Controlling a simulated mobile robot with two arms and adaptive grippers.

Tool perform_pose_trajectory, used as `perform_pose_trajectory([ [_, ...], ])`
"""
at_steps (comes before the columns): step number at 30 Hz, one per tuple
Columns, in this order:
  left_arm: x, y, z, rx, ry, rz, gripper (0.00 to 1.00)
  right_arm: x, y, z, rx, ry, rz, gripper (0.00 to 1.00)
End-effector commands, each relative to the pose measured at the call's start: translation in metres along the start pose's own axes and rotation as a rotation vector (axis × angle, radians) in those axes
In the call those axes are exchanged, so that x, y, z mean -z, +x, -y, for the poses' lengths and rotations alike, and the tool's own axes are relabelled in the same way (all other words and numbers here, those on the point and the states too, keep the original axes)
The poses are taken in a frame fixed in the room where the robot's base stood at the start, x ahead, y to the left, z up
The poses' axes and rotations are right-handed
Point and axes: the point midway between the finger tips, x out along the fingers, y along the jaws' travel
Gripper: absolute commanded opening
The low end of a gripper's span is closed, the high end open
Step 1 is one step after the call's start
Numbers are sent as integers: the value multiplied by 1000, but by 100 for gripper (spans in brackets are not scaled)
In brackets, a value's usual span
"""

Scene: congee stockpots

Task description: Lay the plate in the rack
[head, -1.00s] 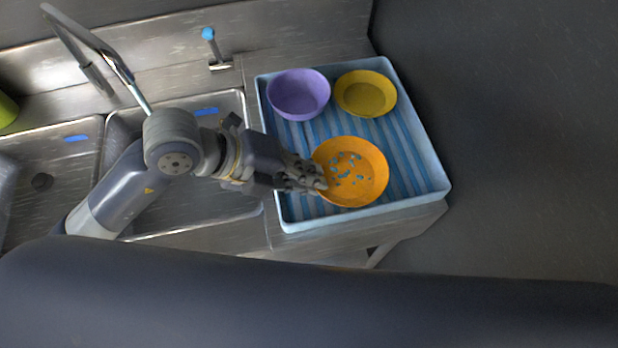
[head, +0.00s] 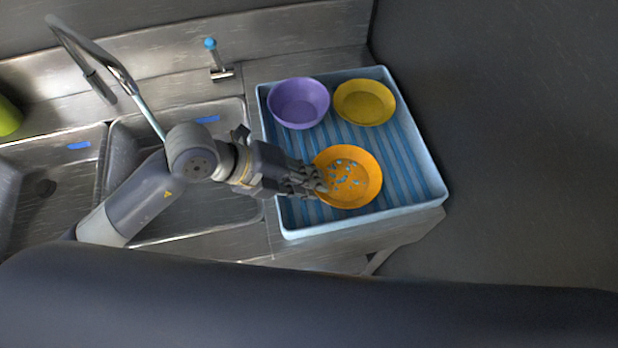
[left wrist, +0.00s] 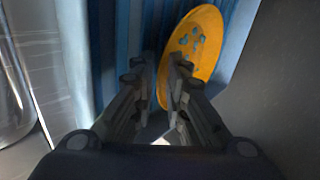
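The plate (head: 353,180) is orange with blue spots. In the head view it is over the front middle of the rack (head: 431,176), a light blue tray with a striped floor. My left gripper (head: 319,183) comes in from the left and is shut on the plate's left rim. In the left wrist view the plate (left wrist: 205,45) stands edge-on between the fingertips (left wrist: 160,75) and reaches out to the right. I cannot tell whether the plate's underside touches the rack floor. My right gripper is not in view.
A purple bowl (head: 299,103) and a yellow dish (head: 365,102) sit at the back of the rack. Left of it are two steel sink basins (head: 43,187) with a tap (head: 118,72). Free rack floor shows right of the plate.

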Motion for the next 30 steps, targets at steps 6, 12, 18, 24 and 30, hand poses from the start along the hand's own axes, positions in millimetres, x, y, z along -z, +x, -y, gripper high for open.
perform_pose_trajectory([
  [6, 0, 0, 0, 0, 0, 0, 14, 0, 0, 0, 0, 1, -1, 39],
  [12, -1, -12, 0, 0, 0, 4, 14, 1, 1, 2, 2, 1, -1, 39],
  [18, -2, -52, -1, -2, 3, 5, 14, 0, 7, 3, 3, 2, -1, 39],
  [24, -1, -92, -1, -3, 3, 4, 14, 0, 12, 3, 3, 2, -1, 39],
  [30, -1, -114, 0, -2, 0, 2, 14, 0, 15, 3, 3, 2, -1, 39],
])
